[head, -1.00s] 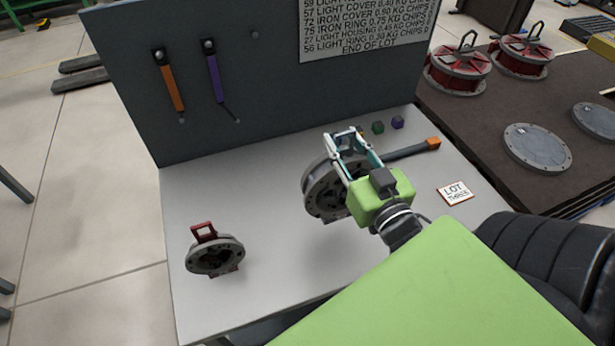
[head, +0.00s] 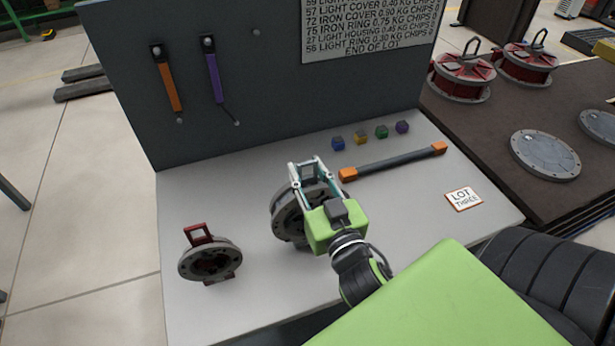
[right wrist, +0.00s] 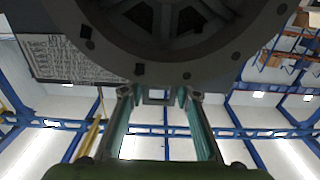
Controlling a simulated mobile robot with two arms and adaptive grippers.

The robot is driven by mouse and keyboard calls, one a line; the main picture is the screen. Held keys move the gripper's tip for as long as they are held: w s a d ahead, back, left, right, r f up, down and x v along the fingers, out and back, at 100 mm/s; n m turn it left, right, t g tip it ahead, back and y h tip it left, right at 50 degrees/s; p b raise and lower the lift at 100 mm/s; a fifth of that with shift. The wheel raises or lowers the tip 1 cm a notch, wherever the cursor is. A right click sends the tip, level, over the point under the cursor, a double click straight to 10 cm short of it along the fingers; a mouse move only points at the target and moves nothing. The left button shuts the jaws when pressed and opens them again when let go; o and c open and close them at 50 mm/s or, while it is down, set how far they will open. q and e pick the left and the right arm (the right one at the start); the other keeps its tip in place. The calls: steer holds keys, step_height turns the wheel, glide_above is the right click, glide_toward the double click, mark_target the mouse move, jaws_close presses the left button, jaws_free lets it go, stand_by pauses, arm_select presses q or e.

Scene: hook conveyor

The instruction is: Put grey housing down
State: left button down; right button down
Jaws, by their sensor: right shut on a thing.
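The grey housing (head: 287,215) is a round flanged part over the middle of the grey workbench top (head: 250,310). My right gripper (head: 308,170) is shut on it at its upper side, and my green wrist hides its right part. The housing stands on edge or tilted; I cannot tell whether its lower rim touches the bench. In the right wrist view the housing's ribbed round face (right wrist: 180,55) fills the top, with the gripper fingers (right wrist: 160,95) reaching up to its rim. My left gripper is not in view.
A smaller grey part with a red handle (head: 210,257) sits at the bench's left. A bar with orange ends (head: 395,160), several small coloured cubes (head: 360,138) and a LOT THREE card (head: 463,199) lie right. The back panel (head: 270,100) stands behind. The front left bench is clear.

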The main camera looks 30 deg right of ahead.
steer(key=shift+f, duration=0.6)
steer(key=shift+f, duration=0.1)
steer(key=c, duration=1.6)
jaws_free()
steer(key=shift+f, duration=0.2)
steer(key=shift+o, duration=0.2)
steer(key=shift+s, duration=0.1)
steer(key=shift+r, duration=0.15)
